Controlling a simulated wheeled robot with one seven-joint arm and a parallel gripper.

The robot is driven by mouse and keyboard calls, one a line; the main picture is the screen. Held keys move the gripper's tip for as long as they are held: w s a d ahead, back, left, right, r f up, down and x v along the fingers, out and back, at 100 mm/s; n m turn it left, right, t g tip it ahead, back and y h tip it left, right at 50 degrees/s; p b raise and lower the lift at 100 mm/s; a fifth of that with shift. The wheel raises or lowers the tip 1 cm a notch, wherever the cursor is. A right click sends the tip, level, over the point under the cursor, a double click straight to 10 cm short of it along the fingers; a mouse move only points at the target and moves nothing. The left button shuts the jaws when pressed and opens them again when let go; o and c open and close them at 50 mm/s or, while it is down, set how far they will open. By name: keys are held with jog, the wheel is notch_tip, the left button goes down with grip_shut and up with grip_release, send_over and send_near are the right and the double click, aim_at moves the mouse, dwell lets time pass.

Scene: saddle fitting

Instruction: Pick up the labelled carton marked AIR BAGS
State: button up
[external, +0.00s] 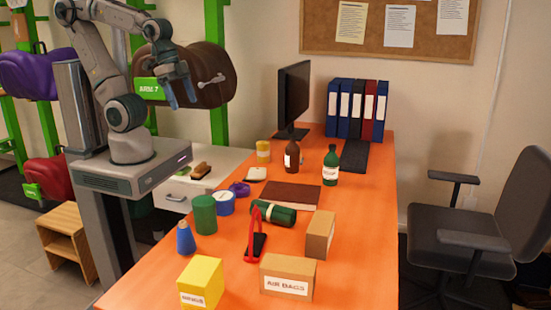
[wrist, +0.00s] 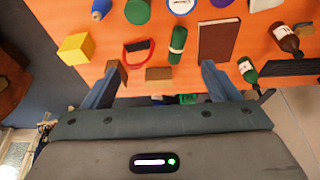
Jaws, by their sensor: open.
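The AIR BAGS carton (external: 288,278) is a brown box with a white label on its front. It stands at the near end of the orange table. In the wrist view, a brown box partly hidden by the left finger appears to be this carton (wrist: 122,73); its label cannot be seen there. My gripper (external: 182,94) is open and empty, raised left of the table and far from the carton. In the wrist view its fingers (wrist: 162,66) are spread wide with nothing held between them.
A plain brown carton (external: 320,236) stands just behind the AIR BAGS carton. A yellow box (external: 201,283) is to its left, and a red-handled tool (external: 255,240) is behind-left. A green roll (external: 273,213), bottles and a monitor (external: 294,92) stand farther back.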

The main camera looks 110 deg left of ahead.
jog(key=b, duration=1.4)
send_over(287, 263)
jog(key=s, duration=0.4)
notch_tip(287, 263, down, 22)
jog(key=f, duration=0.1)
jog(key=shift+n+t, duration=0.4)
jog(key=shift+n, duration=0.1)
jog(key=p+x, duration=0.2)
jog(key=x, duration=1)
jog(key=shift+w+f, duration=0.1)
jog(key=shift+f, duration=0.05)
jog(key=shift+w+f, duration=0.1)
jog(key=shift+f, duration=0.2)
jog(key=shift+f+b, duration=0.25)
jog(key=shift+b, duration=0.05)
